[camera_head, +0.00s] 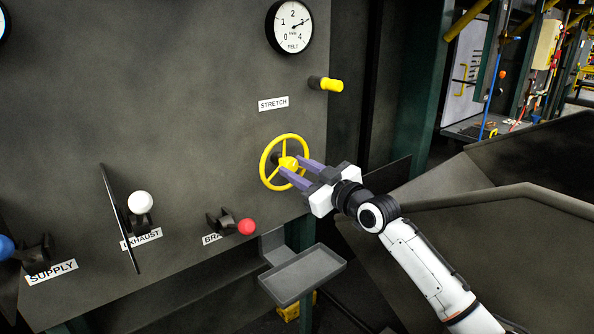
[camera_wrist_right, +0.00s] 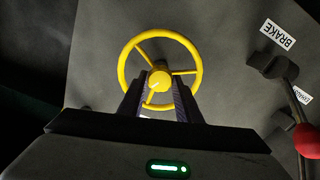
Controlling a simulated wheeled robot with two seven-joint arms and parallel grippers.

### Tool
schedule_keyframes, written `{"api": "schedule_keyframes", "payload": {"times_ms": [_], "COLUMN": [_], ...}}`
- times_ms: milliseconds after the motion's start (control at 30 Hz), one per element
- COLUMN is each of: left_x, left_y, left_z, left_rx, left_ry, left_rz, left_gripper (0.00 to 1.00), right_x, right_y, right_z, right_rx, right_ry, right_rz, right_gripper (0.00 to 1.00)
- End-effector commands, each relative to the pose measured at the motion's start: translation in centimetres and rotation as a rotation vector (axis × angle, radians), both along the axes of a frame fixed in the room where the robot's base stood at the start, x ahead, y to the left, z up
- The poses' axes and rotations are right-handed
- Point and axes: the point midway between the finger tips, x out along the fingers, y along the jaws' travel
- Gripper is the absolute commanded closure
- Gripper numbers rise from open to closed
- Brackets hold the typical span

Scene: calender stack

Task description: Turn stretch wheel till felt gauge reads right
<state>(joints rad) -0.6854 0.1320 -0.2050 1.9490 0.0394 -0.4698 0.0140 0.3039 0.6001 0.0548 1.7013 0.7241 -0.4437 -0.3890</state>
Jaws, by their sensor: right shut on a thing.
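The yellow stretch wheel (camera_head: 287,163) is on the dark panel under the STRETCH label (camera_head: 273,104). It has a round rim, spokes and a central hub. My right gripper (camera_head: 294,171) reaches it from the lower right, its purple fingers at the hub. In the right wrist view the fingers (camera_wrist_right: 158,91) lie on either side of the wheel's hub (camera_wrist_right: 159,80) and lower spoke, shut on the wheel. The round white felt gauge (camera_head: 290,26) is above, its dark needle pointing right, near the 3. My left gripper is not in view.
A yellow knob (camera_head: 331,85) sticks out above the wheel. Levers with a red ball (camera_head: 247,227), a white ball (camera_head: 140,202) and a blue ball (camera_head: 5,247) stand to the left. A grey tray (camera_head: 303,275) juts out below.

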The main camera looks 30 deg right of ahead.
Motion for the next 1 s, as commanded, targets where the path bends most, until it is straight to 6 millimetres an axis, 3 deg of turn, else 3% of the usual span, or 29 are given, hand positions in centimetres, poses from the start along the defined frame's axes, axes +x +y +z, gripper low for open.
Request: {"api": "schedule_keyframes", "payload": {"times_ms": [300,333,433,767,1000], "left_x": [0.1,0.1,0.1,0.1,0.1], "left_y": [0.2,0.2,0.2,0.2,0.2], "left_z": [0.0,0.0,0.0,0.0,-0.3], "left_rx": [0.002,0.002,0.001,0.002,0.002], "left_ry": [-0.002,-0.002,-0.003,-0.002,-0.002], "left_rz": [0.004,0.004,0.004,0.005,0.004], "left_gripper": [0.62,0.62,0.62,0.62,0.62], "right_x": [0.0,0.0,0.0,-0.2,-3.1], "right_y": [0.0,0.0,0.0,0.0,-0.2], "right_z": [-0.2,-0.2,-0.2,-0.1,-0.3], "right_rx": [-0.001,-0.001,-0.001,-0.001,-0.003], "right_ry": [0.005,0.005,0.004,0.002,0.004], "right_rz": [0.000,0.000,0.001,0.000,0.001], "right_gripper": [1.00,0.68,0.51,0.50,0.50]}}
